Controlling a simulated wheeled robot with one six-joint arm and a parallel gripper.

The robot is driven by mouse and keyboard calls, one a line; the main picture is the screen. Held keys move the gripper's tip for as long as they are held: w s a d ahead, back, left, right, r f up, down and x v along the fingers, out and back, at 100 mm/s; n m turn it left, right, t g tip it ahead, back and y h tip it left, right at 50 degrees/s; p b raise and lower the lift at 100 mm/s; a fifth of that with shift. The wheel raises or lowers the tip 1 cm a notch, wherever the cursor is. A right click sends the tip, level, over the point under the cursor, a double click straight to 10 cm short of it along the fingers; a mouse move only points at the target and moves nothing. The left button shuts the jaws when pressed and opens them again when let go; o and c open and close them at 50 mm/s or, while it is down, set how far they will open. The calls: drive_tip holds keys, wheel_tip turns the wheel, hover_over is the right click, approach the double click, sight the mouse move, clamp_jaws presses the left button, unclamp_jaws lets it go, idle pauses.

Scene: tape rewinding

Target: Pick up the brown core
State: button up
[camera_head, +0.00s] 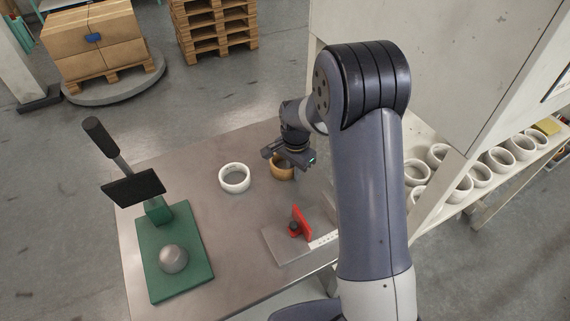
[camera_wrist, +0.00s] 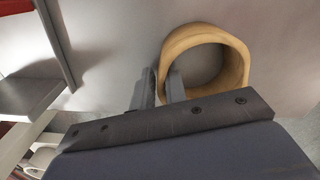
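The brown core (camera_head: 283,173) is a tan ring on the metal table, partly hidden behind my gripper (camera_head: 288,160) in the head view. In the wrist view the brown core (camera_wrist: 243,62) shows at the upper right, its hollow middle visible. My gripper (camera_wrist: 163,86) is low at the core's left wall in that view. One finger is outside the wall and the other is at its inner side. The fingers are close together with the wall between them. I cannot tell whether they press on it.
A white ring (camera_head: 234,178) stands left of the core on the table (camera_head: 215,225). A green-based device (camera_head: 177,262) with a black-handled lever is at the left. A red-and-grey fixture (camera_head: 300,226) is in front. Several white rings line the shelf (camera_head: 440,190) at right.

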clamp_jaws()
